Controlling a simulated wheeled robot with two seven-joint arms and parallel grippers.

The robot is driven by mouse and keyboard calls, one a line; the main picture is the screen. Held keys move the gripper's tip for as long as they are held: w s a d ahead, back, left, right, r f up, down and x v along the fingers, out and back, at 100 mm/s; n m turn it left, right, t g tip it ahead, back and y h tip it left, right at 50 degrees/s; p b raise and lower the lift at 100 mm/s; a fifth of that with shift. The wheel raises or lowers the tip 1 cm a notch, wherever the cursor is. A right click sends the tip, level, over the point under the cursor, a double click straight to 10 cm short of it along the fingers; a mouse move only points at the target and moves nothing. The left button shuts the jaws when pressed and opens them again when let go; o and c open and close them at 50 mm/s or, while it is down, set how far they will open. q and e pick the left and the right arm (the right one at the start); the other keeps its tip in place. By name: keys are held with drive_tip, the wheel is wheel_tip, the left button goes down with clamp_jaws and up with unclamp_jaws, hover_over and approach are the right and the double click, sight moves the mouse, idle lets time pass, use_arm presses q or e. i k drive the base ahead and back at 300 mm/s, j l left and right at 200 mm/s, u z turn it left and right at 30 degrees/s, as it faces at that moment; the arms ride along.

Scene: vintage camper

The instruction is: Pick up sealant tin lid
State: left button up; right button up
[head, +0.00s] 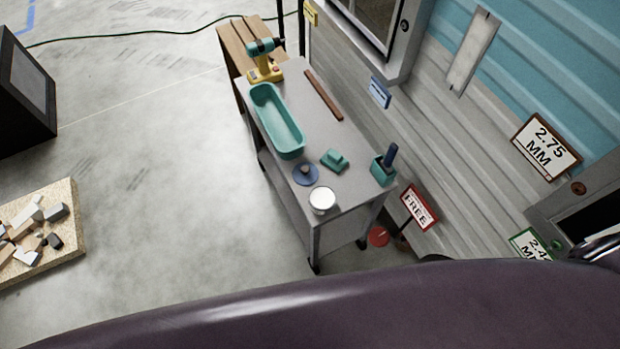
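A blue round disc with a small raised knob (305,174), which looks like the sealant tin lid, lies flat near the front end of the grey cart top. Right beside it, slightly nearer the front edge, stands a small round tin (322,200) with a white top surface; I cannot tell whether this is its white contents. The lid appears apart from the tin. Neither of my grippers can be made out in this view.
The camper wall (440,140) runs along the right. Open floor lies left.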

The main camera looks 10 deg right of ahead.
sight(304, 173)
drive_tip(key=j+z, duration=0.35)
drive_tip(key=j, duration=0.35)
drive_tip(key=j+z, duration=0.4)
drive_tip(key=j, duration=0.25)
